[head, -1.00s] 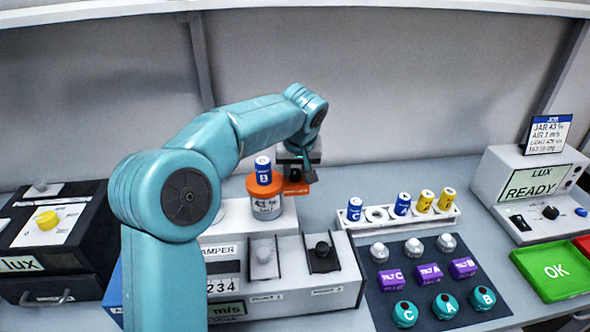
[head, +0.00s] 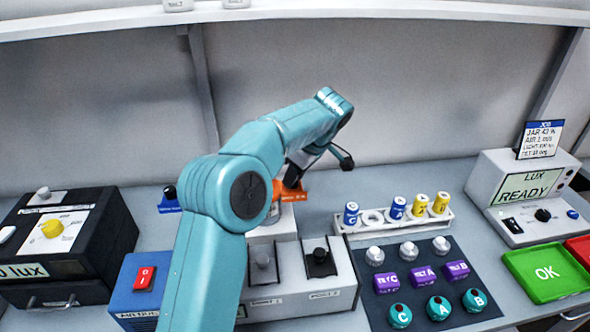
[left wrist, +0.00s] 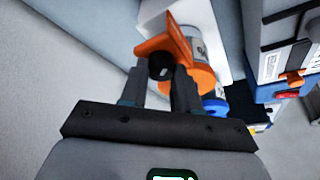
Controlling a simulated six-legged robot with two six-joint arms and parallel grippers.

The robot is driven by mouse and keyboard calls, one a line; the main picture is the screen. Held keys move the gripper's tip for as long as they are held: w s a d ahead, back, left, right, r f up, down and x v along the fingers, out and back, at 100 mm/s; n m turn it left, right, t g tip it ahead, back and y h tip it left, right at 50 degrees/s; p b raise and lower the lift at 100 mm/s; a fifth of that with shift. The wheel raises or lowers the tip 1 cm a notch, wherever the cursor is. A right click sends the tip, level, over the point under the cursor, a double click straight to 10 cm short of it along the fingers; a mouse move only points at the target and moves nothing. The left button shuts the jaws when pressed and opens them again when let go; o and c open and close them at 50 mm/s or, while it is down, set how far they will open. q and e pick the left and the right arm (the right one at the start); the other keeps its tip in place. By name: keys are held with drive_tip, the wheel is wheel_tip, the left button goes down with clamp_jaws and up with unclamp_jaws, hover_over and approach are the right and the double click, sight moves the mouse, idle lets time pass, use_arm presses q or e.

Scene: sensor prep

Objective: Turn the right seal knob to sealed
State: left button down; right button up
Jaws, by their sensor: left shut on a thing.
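My left gripper (left wrist: 162,80) is shut on a black knob (left wrist: 160,65) on an orange bracket (left wrist: 165,42). The bracket sits against an orange-topped jar (left wrist: 198,45) with a printed white label. In the head view the orange bracket (head: 294,192) shows just past my forearm, which hides most of the jar and the fingertips. I cannot read any sealed mark by the knob. Another black knob (head: 169,191) stands on a blue plate further left. My right gripper is not in view.
A grey two-slot unit (head: 345,285) stands in front of the jar. To the right are a rack (head: 440,222) of blue and yellow vials, a dark mat (head: 385,312) with several parts and a green OK tray (head: 548,290). A black lux box (head: 100,257) stands left.

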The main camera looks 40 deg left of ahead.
use_arm(q)
drive_tip(key=shift+a+r+n+g+p, duration=0.1)
drive_tip(key=shift+n+g+p, duration=0.3)
drive_tip(key=shift+n, duration=0.5)
drive_tip(key=c, duration=0.8)
unclamp_jaws()
drive_tip(key=shift+c, duration=0.2)
drive_tip(key=shift+w, duration=0.1)
drive_tip(key=p+v, duration=0.7)
drive_tip(key=v, duration=0.9)
drive_tip(key=shift+s+r, duration=0.15)
drive_tip(key=shift+s, duration=0.05)
